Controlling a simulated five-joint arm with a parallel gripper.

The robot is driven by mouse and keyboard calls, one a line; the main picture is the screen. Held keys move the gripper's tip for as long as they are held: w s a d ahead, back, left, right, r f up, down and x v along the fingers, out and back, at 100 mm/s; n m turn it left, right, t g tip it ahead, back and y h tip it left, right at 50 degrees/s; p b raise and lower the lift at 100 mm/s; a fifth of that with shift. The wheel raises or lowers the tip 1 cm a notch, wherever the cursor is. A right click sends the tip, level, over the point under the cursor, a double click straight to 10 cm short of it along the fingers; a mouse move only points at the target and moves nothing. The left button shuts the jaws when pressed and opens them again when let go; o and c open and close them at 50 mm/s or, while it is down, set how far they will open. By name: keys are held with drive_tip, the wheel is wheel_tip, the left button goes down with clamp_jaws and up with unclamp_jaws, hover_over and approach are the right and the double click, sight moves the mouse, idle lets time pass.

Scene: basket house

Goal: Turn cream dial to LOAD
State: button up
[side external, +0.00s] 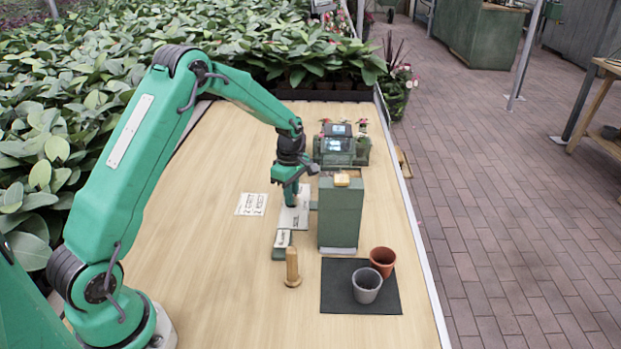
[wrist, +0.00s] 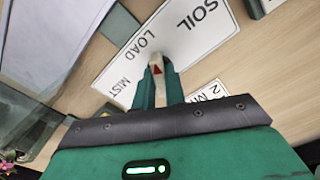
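The cream dial (wrist: 158,88) shows in the wrist view between the two green fingers of my gripper (wrist: 160,78). Its red arrow mark points up the picture, close to the word LOAD on the white label plate (wrist: 120,58). The plate also reads SOIL and MIST. The fingers lie along both sides of the dial and look shut on it, though contact is hard to judge. In the side view my gripper (side external: 291,203) points down at the white plate (side external: 300,217), and the dial is hidden behind the fingers.
A tall green box (side external: 340,213) with a yellow block on top stands close right of my gripper. A wooden peg (side external: 292,268) stands in front. A dark mat (side external: 338,300) holds two pots. A device with a screen (side external: 338,145) is behind. The table's left is mostly clear.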

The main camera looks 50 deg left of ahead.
drive_tip(key=shift+n, duration=0.3)
drive_tip(key=n, duration=0.5)
drive_tip(key=o, duration=1.4)
drive_tip(key=shift+o, duration=0.2)
drive_tip(key=shift+r, duration=0.1)
drive_tip(key=shift+r, duration=3.4)
